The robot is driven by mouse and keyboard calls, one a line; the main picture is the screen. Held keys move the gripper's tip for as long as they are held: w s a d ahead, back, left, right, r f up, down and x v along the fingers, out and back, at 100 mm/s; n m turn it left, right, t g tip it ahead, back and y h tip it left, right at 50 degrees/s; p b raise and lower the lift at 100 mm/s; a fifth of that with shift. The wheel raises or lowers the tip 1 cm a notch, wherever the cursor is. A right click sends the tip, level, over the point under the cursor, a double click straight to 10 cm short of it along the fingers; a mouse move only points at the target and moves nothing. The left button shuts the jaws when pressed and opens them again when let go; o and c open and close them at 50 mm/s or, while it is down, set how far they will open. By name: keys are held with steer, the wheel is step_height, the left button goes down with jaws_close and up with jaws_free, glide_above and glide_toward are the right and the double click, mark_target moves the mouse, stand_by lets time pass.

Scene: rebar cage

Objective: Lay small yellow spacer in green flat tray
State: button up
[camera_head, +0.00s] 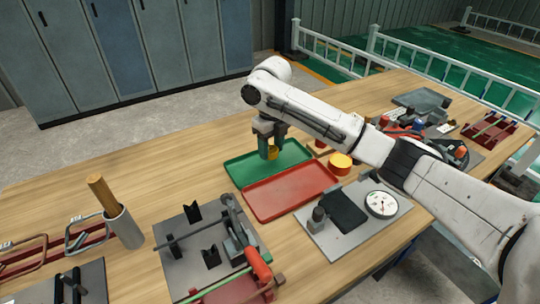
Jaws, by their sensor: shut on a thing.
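My gripper (270,143) reaches from the right over the green flat tray (242,172). It is shut on the small yellow spacer (272,153), which shows at the fingertips. The spacer appears over the right half of the green tray. I cannot tell whether it touches the tray or hangs just above it. The green tray looks otherwise empty.
An empty red tray (290,192) adjoins the green tray in front. A yellow-topped red round piece (340,163) stands to the right. A grey plate with a dial (381,204) and a fixture plate (190,255) lie nearer.

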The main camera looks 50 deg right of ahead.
mark_target(270, 149)
steer(key=shift+w+f, duration=0.15)
steer(key=shift+f, duration=0.05)
steer(key=shift+w+f, duration=0.15)
steer(key=shift+f, duration=1.55)
steer(key=o, duration=1)
steer(key=shift+r, duration=0.15)
step_height(270, 149, up, 12)
steer(key=shift+f, duration=0.1)
